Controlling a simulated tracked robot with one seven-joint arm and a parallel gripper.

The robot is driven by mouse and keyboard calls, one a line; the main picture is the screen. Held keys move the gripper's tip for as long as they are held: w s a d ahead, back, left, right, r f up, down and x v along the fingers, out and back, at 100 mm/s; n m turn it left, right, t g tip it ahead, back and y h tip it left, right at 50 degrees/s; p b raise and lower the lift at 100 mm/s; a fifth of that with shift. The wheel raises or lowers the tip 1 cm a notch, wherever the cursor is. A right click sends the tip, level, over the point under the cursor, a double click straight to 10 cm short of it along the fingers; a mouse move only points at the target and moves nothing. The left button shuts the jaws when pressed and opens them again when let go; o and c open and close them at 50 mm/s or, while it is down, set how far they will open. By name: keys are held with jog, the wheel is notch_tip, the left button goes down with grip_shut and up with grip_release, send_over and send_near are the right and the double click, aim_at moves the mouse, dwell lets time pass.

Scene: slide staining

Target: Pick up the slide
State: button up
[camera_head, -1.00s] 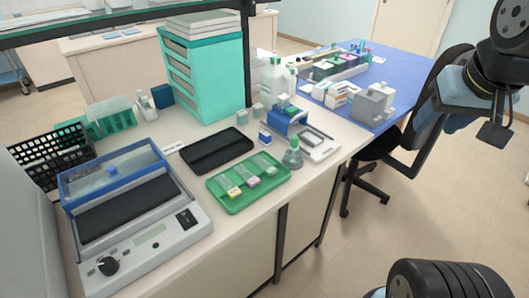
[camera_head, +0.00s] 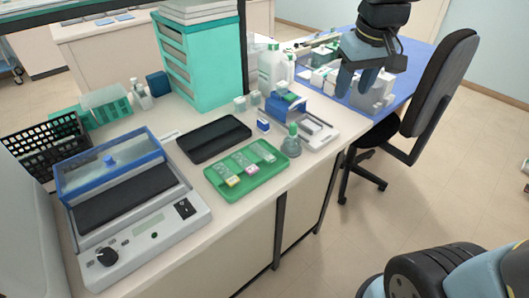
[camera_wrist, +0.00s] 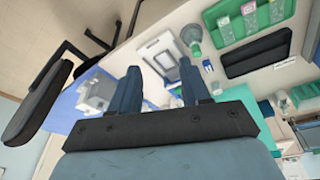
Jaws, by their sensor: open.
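Three glass slides lie side by side in a green tray (camera_head: 238,205) on the bench. One has a yellow label (camera_head: 233,181), one a pink label (camera_head: 251,169), and the farthest slide (camera_head: 262,151) has a pale end. In the wrist view the tray (camera_wrist: 232,43) is at the top right, partly cut off, with the slides in it. My gripper (camera_head: 356,88) is in the air at the upper right of the head view, well right of the tray. Its two blue fingers (camera_wrist: 160,78) are apart, with nothing between them.
A conical flask (camera_head: 291,143) stands at the tray's right edge. A black tray (camera_head: 213,139) lies behind it. A staining device with a blue lid (camera_head: 110,165) is at left, a teal drawer unit (camera_head: 205,65) at the back. A chair (camera_head: 437,85) stands right.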

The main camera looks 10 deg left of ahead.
jog(key=w+a+f+n+g, duration=0.2)
jog(key=a+f+n, duration=0.15)
jog(key=a, duration=0.65)
jog(key=n, duration=0.2)
send_near(266, 155)
jog(key=shift+m+g+h, duration=0.25)
jog(key=shift+g+h, duration=0.05)
jog(key=shift+g, duration=0.1)
jog(key=f, duration=0.8)
jog(key=shift+w+a, duration=0.2)
jog(key=shift+w, duration=0.2)
jog(key=shift+c, duration=0.2)
jog(key=c, duration=0.8)
